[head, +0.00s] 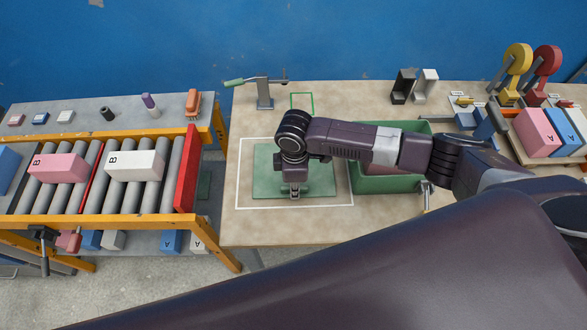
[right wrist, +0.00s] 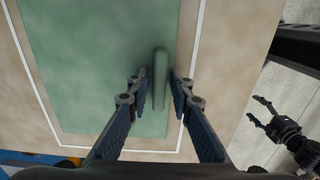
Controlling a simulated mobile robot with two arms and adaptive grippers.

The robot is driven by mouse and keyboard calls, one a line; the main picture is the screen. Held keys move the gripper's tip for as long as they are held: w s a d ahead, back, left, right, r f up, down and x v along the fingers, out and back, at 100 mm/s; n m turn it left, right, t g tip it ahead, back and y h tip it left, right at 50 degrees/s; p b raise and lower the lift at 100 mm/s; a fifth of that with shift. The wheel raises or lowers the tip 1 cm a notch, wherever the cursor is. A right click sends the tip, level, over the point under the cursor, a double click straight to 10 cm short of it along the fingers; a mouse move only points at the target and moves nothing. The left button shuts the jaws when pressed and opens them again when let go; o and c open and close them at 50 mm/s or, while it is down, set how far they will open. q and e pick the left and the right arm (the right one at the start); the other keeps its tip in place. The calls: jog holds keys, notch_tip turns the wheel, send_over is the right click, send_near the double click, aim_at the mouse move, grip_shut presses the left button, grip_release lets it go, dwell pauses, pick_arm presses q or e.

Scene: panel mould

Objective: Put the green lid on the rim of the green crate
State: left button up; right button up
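The green lid (head: 262,180) lies flat on the table inside a white outline, and it also fills much of the right wrist view (right wrist: 85,70). Its raised bar handle (right wrist: 160,70) stands between the fingers of my right gripper (right wrist: 160,88). The fingers are open astride the handle, with a narrow gap on each side. In the head view my right gripper (head: 295,194) points down over the lid's middle. The green crate (head: 385,185) stands right of the lid, partly hidden behind my right arm. My left gripper (right wrist: 268,112) shows open and empty over the floor in the right wrist view.
A roller conveyor (head: 120,220) with a pink block and a white block is at the left. A green-handled clamp (head: 264,95) stands at the table's back. Black and white holders (head: 415,88), coloured blocks and red and yellow lever devices are at the right.

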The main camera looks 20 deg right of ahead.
grip_shut()
jog(key=shift+r, duration=0.1)
notch_tip(320, 180, up, 20)
jog(key=b, duration=0.3)
jog(key=s+d+r+m+b, duration=0.1)
jog(key=s+d+m+b, duration=0.3)
jog(key=s+m, duration=0.4)
jog(key=shift+d+m+b, duration=0.35)
jog(key=shift+d+m, duration=0.4)
jog(key=shift+m, duration=2.65)
